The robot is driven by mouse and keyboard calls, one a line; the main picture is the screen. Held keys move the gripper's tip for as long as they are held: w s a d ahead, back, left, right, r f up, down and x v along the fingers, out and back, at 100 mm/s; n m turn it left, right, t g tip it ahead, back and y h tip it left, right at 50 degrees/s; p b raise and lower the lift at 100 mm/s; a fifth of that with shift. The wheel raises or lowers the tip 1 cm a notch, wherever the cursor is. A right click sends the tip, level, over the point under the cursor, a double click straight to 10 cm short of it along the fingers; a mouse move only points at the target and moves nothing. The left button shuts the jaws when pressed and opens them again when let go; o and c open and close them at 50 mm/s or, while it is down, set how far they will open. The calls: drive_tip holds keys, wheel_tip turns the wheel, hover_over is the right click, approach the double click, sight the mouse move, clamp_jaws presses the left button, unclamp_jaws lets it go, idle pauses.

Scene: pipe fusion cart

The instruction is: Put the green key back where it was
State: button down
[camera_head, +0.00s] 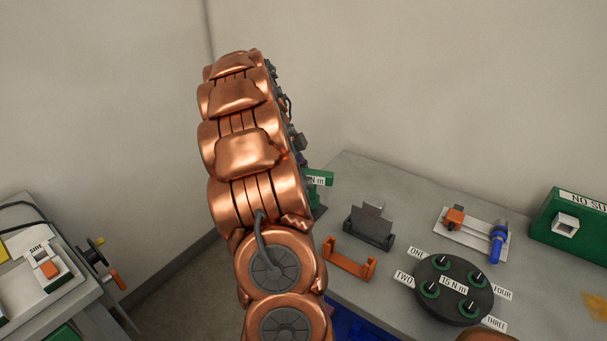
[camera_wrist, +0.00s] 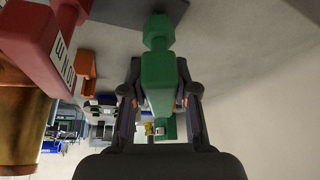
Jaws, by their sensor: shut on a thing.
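The green key (camera_wrist: 158,75) is between the two fingers of my gripper (camera_wrist: 160,92) in the wrist view, and the fingers are shut on it. Its narrow end points toward a dark flat plate (camera_wrist: 135,10) at the top of that view; I cannot tell whether they touch. In the head view, a green piece with an "N m" label (camera_head: 320,178) shows just right of my arm, at the table's left back edge. My arm hides the gripper and most of the key there.
A red labelled key (camera_wrist: 35,40) and an orange piece (camera_wrist: 82,68) are close left in the wrist view. On the grey table (camera_head: 385,185) stand a dark holder (camera_head: 370,228), an orange bracket (camera_head: 348,262) and a round black plate with green rings (camera_head: 454,289).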

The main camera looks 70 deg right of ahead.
drive_tip(key=shift+f, duration=0.15)
drive_tip(key=c, duration=0.9)
unclamp_jaws()
drive_tip(key=shift+r, duration=0.35)
drive_tip(key=shift+w+r, duration=0.1)
drive_tip(key=shift+w, duration=0.1)
drive_tip(key=b+v, duration=0.2)
drive_tip(key=v, duration=0.9)
drive_tip(key=shift+r, duration=0.2)
